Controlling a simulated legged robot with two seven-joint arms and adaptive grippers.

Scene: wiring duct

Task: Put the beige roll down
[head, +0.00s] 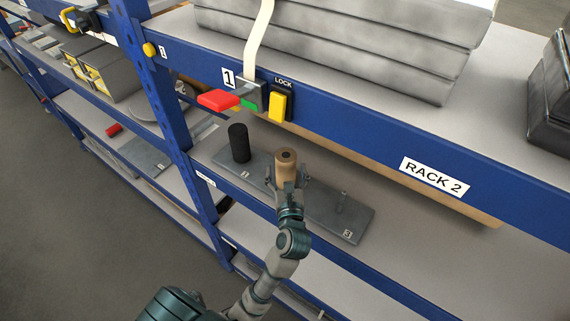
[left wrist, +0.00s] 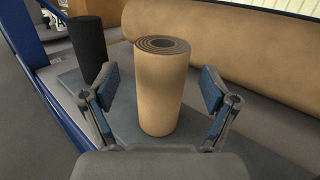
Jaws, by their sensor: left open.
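The beige roll (head: 286,160) stands upright on a grey plate (head: 327,213) on the middle shelf. In the left wrist view the beige roll (left wrist: 161,90) stands between the fingers of my left gripper, with a gap on each side. My left gripper (head: 289,187) is open in front of the roll; its fingers also show in the left wrist view (left wrist: 158,92). The roll's base is partly hidden by my gripper in the head view. My right gripper is not in view.
A black roll (head: 239,143) stands left of the beige one on the plate. A bare upright peg (head: 341,203) is at the plate's right end. A long brown roll (head: 400,177) lies behind. The blue shelf beam (head: 380,140) with a red lever (head: 218,99) runs above.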

